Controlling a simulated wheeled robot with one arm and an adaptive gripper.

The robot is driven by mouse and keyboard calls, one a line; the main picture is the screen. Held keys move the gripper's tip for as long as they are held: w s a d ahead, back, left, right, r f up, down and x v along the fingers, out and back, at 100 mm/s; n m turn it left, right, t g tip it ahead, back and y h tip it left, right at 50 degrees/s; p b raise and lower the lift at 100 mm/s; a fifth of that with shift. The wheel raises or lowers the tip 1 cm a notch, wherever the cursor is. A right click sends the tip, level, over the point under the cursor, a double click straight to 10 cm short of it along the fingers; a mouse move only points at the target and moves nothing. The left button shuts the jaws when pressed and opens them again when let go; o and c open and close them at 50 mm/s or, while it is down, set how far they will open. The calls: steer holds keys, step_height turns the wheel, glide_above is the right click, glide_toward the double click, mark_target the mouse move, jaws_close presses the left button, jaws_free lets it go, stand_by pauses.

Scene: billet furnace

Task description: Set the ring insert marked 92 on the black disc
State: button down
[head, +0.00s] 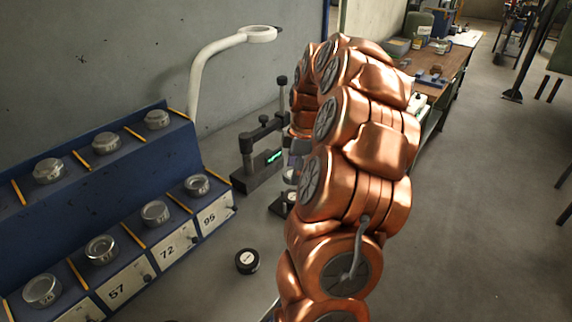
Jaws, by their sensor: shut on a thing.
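A small dark round piece with a pale marked top (247,261) lies on the grey surface left of my arm. I cannot tell whether it is the black disc. A small dark base with a round top (287,199) stands below my gripper, partly hidden by my arm.
A blue stepped rack (100,185) on the left holds several metal ring inserts between yellow dividers, with labels 57, 72 and 95. A wooden bench (440,65) is at back right.

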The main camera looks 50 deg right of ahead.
mark_target(292, 196)
steer(key=shift+s+f, duration=0.1)
steer(key=shift+f, duration=2.7)
steer(key=shift+b, duration=0.95)
steer(key=shift+f+b, duration=0.35)
steer(key=shift+f, duration=0.2)
steer(key=c, duration=0.5)
jaws_free()
steer(key=shift+s+d+r+p, duration=0.2)
steer(key=shift+r, duration=1.6)
steer(key=shift+s+d+r+p, duration=0.15)
steer(key=shift+d+r+p, duration=0.1)
steer(key=shift+r, duration=1.6)
steer(key=shift+s+d+r+p, duration=0.15)
steer(key=shift+s+d+r, duration=0.05)
steer(key=shift+r, duration=1.6)
